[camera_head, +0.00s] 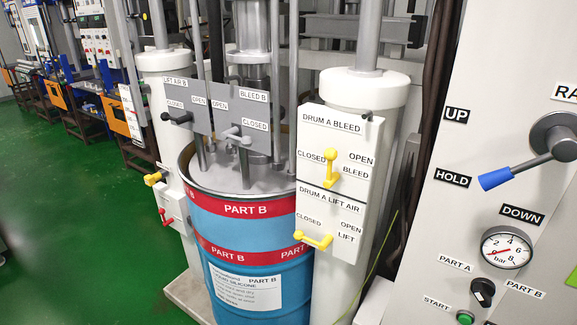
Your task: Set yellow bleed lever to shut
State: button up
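The yellow bleed lever (331,168) is on the upper part of a white valve box (374,205), under the label DRUM A BLEED. It stands roughly upright, with CLOSED to its upper left and OPEN and BLEED to its right. I cannot tell which end is its pivot. A second yellow lever (315,241) sits lower on the box, under DRUM A LIFT AIR, and lies nearly level. My gripper is not in view, and nothing visible touches either lever.
A blue drum (262,254) with red PART B bands stands left of the box. Grey plates with a black lever (177,119) and a grey lever (236,135) rise behind it. At right, a panel carries a blue-tipped lever (527,167) and a gauge (507,248). Green floor (70,220) is open at left.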

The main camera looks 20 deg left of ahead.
aim_at(331, 154)
jog(key=u, duration=1.05)
